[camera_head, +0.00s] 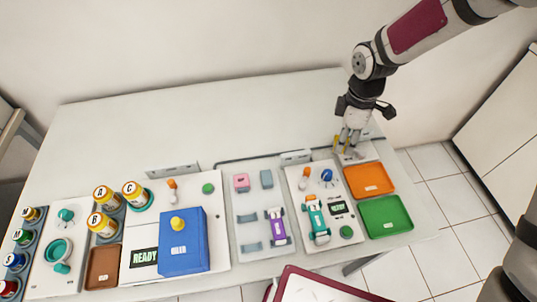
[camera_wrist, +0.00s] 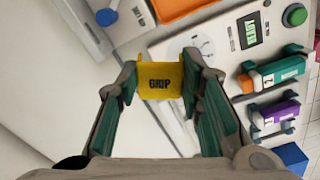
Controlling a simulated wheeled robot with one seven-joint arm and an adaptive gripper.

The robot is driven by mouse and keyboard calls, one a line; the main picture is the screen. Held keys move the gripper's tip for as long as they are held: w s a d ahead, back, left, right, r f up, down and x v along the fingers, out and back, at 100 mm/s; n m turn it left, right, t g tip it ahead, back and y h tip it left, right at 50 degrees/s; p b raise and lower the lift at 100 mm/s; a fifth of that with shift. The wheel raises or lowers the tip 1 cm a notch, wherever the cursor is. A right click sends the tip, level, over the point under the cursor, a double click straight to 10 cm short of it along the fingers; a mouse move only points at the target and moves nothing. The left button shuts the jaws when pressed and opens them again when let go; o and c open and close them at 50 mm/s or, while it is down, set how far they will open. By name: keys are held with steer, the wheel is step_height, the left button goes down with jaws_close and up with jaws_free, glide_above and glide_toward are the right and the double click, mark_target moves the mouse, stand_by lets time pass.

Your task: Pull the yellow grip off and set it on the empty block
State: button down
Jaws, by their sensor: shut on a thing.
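The yellow grip (camera_wrist: 160,78), marked "GRIP", is between the fingers of my gripper (camera_wrist: 162,88) in the wrist view. The fingers are shut on it from both sides. In the head view my gripper (camera_head: 348,143) points down at the table's back right, behind the orange tray. A pale panel (camera_head: 366,153) lies under and beside it. Whether the grip is seated on something or clear of it cannot be told, as the fingers cover its lower part. I cannot tell for sure which block is the empty one.
An orange tray (camera_head: 369,180) and a green tray (camera_head: 384,216) stand just in front of my gripper. To the left is a white panel (camera_head: 308,180) with knobs and a teal holder (camera_head: 316,220). The table's back middle (camera_head: 230,125) is clear.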

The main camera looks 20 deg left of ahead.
steer(key=s+a+n, duration=0.6)
steer(key=a+n, duration=0.4)
steer(key=n, duration=0.2)
steer(key=n+p, duration=0.1)
steer(key=n, duration=1)
glide_above(266, 175)
steer(key=shift+d+f, duration=0.15)
steer(key=shift+f, duration=0.15)
steer(key=shift+s+f, duration=0.1)
steer(key=shift+f, duration=0.15)
steer(key=shift+f+b, duration=0.85)
steer(key=shift+f, duration=1.35)
steer(key=shift+f+b, duration=0.7)
steer(key=shift+f, duration=0.4)
steer(key=c, duration=1)
jaws_free()
steer(key=shift+c, duration=0.2)
